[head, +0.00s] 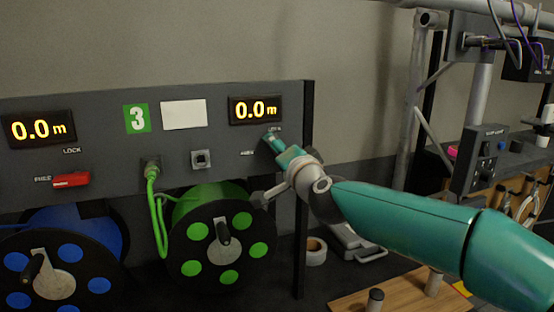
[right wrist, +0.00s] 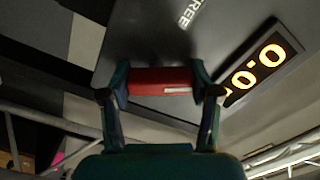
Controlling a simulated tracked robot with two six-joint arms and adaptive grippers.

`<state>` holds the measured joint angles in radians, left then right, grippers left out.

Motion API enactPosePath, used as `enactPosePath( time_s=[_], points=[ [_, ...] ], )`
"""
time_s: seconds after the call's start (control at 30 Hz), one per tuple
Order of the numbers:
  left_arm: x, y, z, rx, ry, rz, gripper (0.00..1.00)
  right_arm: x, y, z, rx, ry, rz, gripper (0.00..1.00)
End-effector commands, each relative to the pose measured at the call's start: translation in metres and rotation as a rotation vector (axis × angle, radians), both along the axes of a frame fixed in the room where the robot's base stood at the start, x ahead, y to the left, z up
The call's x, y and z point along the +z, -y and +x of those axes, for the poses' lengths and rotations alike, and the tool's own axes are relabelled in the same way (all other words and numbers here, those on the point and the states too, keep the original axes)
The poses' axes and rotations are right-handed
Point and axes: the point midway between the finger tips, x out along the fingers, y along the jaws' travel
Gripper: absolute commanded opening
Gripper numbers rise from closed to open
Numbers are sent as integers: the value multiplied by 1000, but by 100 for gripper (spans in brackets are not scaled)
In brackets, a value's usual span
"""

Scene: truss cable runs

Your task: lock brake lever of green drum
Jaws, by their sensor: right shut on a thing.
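The green drum (head: 220,243) hangs under the grey panel, with a black flange and green discs. Its brake lever is hidden behind my gripper in the head view. In the right wrist view the red lever (right wrist: 160,80) lies between my fingers, with the word FREE printed on the panel near it. My right gripper (head: 271,140) is at the panel below the green drum's display and is shut on the lever; its two fingers also flank the lever in the right wrist view (right wrist: 160,88). I cannot tell the lever's exact setting. My left gripper is not in view.
A blue drum (head: 56,268) with its red lever (head: 71,180) by FREE is at the left. A green cable (head: 157,215) hangs from a panel socket. A black post (head: 304,195) stands right of the drum. A wooden board (head: 400,292) lies below my arm.

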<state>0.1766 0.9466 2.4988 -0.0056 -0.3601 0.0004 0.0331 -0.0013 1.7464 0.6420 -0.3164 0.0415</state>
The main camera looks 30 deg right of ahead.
Motion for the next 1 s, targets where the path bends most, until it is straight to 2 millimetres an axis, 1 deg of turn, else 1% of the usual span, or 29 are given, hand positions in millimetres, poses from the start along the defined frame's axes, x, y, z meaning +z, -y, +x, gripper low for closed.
enactPosePath(
  time_s=[0.03, 0.2, 0.5, 0.7, 1.0],
  points=[
    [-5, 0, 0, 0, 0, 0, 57, -3, 1, 0, -1, 10, 45, 27],
    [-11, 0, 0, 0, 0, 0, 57, -3, 1, 0, 0, 47, 201, 27],
    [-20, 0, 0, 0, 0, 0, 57, -3, 3, -1, -2, 99, 423, 27],
    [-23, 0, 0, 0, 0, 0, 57, -3, 3, -1, -3, 120, 511, 27],
    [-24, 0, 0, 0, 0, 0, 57, -3, 3, -1, -4, 129, 558, 27]
  ],
)
